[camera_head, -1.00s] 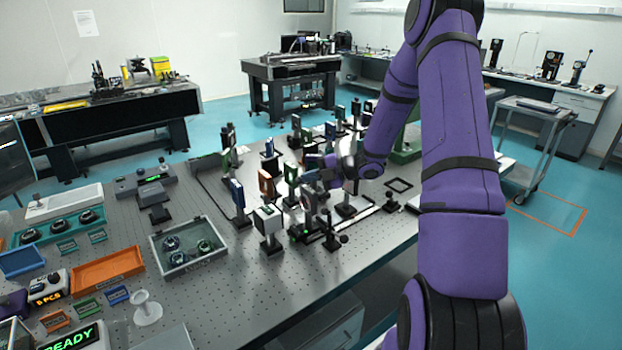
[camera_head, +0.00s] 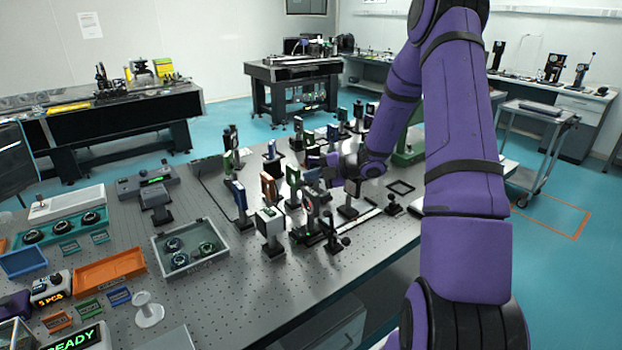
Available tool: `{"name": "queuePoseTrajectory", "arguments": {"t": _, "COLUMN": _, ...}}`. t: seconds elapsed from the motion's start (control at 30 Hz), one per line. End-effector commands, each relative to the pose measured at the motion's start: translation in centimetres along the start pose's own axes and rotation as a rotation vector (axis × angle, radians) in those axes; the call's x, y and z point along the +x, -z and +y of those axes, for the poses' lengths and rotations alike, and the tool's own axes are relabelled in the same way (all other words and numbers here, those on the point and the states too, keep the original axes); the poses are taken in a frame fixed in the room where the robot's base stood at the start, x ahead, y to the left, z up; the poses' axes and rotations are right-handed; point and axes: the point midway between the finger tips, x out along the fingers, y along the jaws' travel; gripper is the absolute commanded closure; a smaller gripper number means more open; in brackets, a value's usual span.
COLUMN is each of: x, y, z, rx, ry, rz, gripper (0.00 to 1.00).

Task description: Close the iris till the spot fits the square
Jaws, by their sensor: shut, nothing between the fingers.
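My gripper (camera_head: 328,172) is at the end of my purple arm, low among the optic mounts on the perforated table (camera_head: 215,285). It is shut and empty; its fingertips are small and partly lost among the mounts. Just in front of it stands a dark upright mount with a reddish face (camera_head: 309,206), which may be the iris; I cannot tell how wide its opening is. A white box on a post (camera_head: 269,221) stands to its left. I cannot make out the spot or the square, nor whether my gripper touches any mount.
Several posts with blue (camera_head: 239,196), orange (camera_head: 268,187) and green (camera_head: 293,178) plates crowd around my gripper. A grey tray with round parts (camera_head: 190,247), an orange tray (camera_head: 110,268) and a READY display (camera_head: 74,341) lie left. The table's middle front is clear.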

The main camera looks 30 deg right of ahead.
Motion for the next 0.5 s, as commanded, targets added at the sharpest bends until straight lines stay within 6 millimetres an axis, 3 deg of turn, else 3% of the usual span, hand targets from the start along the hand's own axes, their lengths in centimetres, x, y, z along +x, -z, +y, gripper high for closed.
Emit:
{"name": "queuePoseTrajectory", "arguments": {"t": 0.27, "x": -0.3, "y": 0.3, "z": 0.8, "rx": -0.001, "ry": 0.000, "rz": 0.000, "gripper": 1.00}}
{"name": "queuePoseTrajectory", "arguments": {"t": 0.5, "x": -1.5, "y": 1.7, "z": 3.4, "rx": 0.000, "ry": 0.002, "rz": -0.001, "gripper": 1.00}}
